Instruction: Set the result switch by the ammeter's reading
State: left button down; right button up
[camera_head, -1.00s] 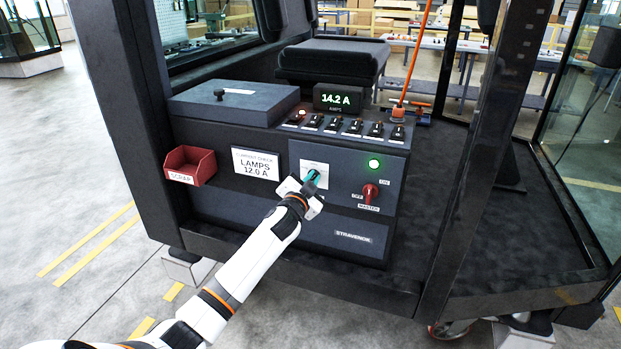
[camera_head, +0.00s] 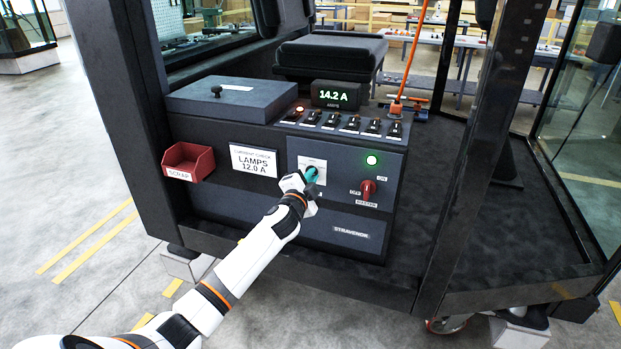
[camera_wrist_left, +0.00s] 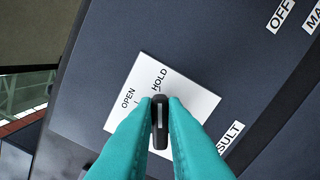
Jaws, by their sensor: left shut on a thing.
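The ammeter (camera_head: 336,95) on top of the console reads 14.2 A in green. The white placard (camera_head: 254,160) reads CURRENT CHECK, LAMPS 12.0 A. The result switch is a black knob (camera_wrist_left: 160,122) with a white line, on a white plate (camera_wrist_left: 190,98) marked OPEN and HOLD. In the left wrist view its line points up, roughly toward HOLD. My left gripper (camera_head: 311,174) is shut on this knob, a teal finger on each side; it hides most of the switch in the head view. My right gripper is out of view.
A red master switch (camera_head: 368,188) and a lit green lamp (camera_head: 372,160) sit right of the plate. A row of black toggles (camera_head: 351,123), a lit orange lamp (camera_head: 299,109) and an orange-red lever (camera_head: 397,105) stand above. A red scrap bin (camera_head: 188,162) hangs at left.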

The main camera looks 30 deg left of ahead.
pick_arm(q)
jog(key=shift+f, duration=0.1)
jog(key=c, duration=1.5)
grip_release()
jog(key=shift+s, duration=0.15)
jog(key=b+v, duration=0.1)
jog(key=v, duration=1.1)
